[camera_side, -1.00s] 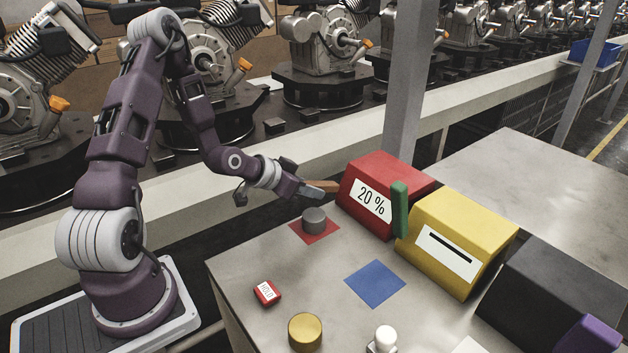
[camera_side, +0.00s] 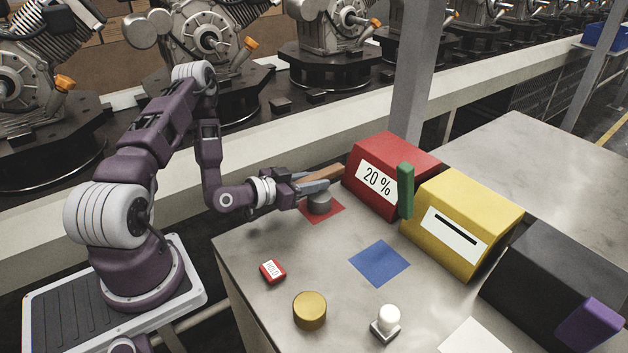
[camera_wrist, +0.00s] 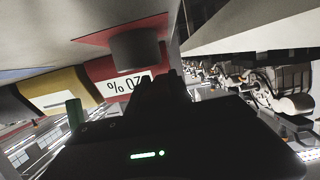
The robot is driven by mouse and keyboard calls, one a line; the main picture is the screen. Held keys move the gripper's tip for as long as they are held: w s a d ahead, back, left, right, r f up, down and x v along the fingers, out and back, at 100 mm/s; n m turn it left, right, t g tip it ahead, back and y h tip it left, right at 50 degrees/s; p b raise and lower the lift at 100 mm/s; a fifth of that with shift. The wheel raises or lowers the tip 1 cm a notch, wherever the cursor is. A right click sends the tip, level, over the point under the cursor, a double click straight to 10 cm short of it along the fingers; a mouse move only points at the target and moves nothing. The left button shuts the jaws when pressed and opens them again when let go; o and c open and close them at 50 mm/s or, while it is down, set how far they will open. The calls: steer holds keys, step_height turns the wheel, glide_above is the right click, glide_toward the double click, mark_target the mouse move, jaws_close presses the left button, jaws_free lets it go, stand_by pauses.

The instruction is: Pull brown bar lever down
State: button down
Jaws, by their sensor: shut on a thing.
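The brown bar lever (camera_side: 326,173) sticks out from the left side of the red box (camera_side: 395,165) labelled "20 %". It slants down toward its free left end. My gripper (camera_side: 312,185) is shut on the free end of the lever, close beside the grey round knob on the red square. Its fingers partly cover the lever in the side view. In the wrist view my dark gripper (camera_wrist: 158,90) points at the red box (camera_wrist: 125,78), and the lever cannot be made out there.
The grey knob (camera_side: 320,204) stands just under my gripper. A green lever (camera_side: 405,190) stands between the red and yellow boxes (camera_side: 468,215). The blue square (camera_side: 380,263) is bare.

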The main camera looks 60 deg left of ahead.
steer(key=c, duration=1.2)
jaws_free()
steer(key=shift+o, duration=0.2)
steer(key=v, duration=0.7)
